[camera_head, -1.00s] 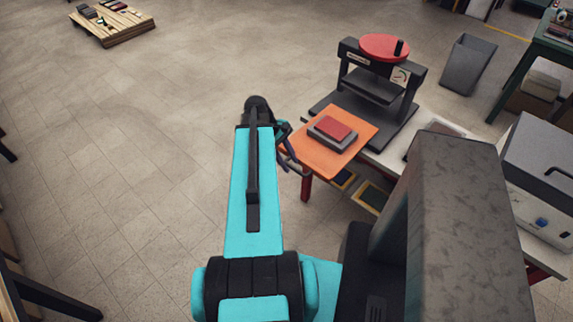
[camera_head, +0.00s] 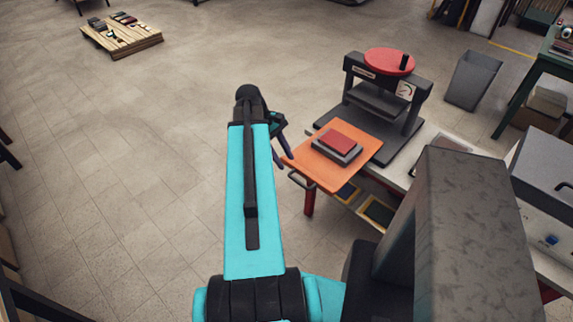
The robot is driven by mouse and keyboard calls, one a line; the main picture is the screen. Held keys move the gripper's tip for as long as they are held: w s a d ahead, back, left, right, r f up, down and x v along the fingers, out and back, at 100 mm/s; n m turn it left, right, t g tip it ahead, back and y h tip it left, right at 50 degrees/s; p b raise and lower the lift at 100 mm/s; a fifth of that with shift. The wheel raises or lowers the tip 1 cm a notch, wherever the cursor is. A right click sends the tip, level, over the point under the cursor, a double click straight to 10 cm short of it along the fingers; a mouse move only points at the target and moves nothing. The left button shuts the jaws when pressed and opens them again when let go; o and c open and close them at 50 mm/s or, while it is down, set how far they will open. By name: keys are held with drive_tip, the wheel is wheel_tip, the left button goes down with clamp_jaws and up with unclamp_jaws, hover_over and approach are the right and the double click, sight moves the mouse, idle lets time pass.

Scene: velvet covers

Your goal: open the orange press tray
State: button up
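The orange press tray (camera_head: 299,162) sticks out from the front of the dark press (camera_head: 388,95), which has a red handwheel. A dark grey block with a red top (camera_head: 338,144) lies on the tray. A dark handle (camera_head: 299,181) shows below the tray's front edge. My gripper (camera_head: 279,148) is at the far end of my blue arm, just left of the tray's left corner. It is partly hidden behind the arm, and I cannot tell whether its fingers are open or touch the tray.
The press stands on a pale bench (camera_head: 428,142) with a red leg and framed items beneath. A grey bin (camera_head: 471,80) stands behind it to the right. A wooden pallet (camera_head: 136,47) with small items lies far left. The floor left of my arm is clear.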

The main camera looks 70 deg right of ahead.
drive_tip(key=shift+b+v, duration=0.4)
drive_tip(key=shift+v, duration=2.45)
drive_tip(key=shift+w+f, duration=0.1)
drive_tip(key=shift+w, duration=0.05)
drive_tip(key=w+a+f+n+g, duration=0.1)
drive_tip(key=w+a+f+n, duration=0.3)
drive_tip(key=w+a+f, duration=0.55)
drive_tip(key=w+a+f+n+g, duration=0.1)
drive_tip(key=w+a+f+n, duration=0.1)
drive_tip(key=w+a+f, duration=0.4)
drive_tip(key=w+a+f+n, duration=0.2)
drive_tip(key=a+f, duration=0.2)
drive_tip(key=a, duration=0.5)
drive_tip(key=s+a+f+m, duration=0.1)
drive_tip(key=s+a+f, duration=0.3)
drive_tip(key=a+f, duration=0.7)
drive_tip(key=s+a+f+m+t, duration=0.1)
drive_tip(key=s+a+f, duration=0.3)
drive_tip(key=a+f, duration=0.7)
drive_tip(key=shift+a+b, duration=0.3)
drive_tip(key=shift+a, duration=2.75)
